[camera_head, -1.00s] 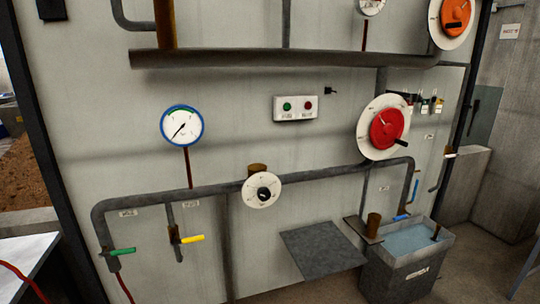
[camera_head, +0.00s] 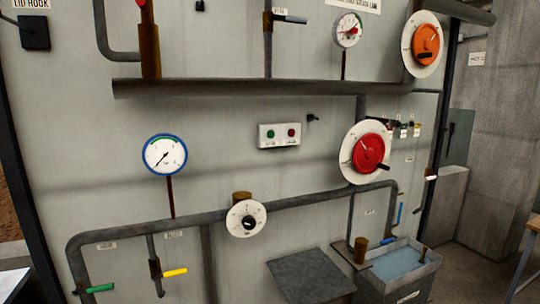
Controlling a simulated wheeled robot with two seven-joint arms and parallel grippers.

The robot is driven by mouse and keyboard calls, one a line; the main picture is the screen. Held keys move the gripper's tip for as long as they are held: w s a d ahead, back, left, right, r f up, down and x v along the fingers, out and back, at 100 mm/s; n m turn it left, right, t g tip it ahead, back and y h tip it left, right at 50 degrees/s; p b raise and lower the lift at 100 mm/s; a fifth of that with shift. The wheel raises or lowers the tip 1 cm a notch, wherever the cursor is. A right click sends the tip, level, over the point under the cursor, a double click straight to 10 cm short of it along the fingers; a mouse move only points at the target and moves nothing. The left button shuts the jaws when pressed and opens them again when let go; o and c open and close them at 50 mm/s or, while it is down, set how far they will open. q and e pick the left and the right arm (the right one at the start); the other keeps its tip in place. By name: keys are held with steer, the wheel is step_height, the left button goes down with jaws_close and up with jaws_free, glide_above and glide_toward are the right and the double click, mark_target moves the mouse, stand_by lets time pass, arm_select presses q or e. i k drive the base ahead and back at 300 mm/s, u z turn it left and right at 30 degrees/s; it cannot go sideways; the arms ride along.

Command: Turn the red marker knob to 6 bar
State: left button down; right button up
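A red knob (camera_head: 369,154) with a dark handle pointing to the lower right is mounted on a white round dial plate (camera_head: 349,174) on the right half of the wall panel. The scale marks on the plate are too small to read. A blue-rimmed gauge (camera_head: 165,155) with a white face and green arc is at left; its needle points to the lower left. A smaller gauge (camera_head: 348,31) with a red needle is at the top. Neither of my grippers shows in the head view.
An orange knob (camera_head: 427,42) is above right. A black-centred dial (camera_head: 247,219) sits on the lower pipe (camera_head: 150,227). A button box (camera_head: 279,136) is between the gauges. A grey ledge (camera_head: 310,275) and a water tank (camera_head: 405,285) stand out below the red knob.

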mark_target(353, 29)
steer(key=z, duration=0.6)
steer(key=k, duration=0.65)
steer(key=z, duration=1.15)
steer(key=i, duration=0.9)
steer(key=z, duration=0.7)
steer(key=i, duration=1.65)
steer(key=u, duration=0.65)
steer(key=i, duration=0.85)
steer(key=u, duration=0.95)
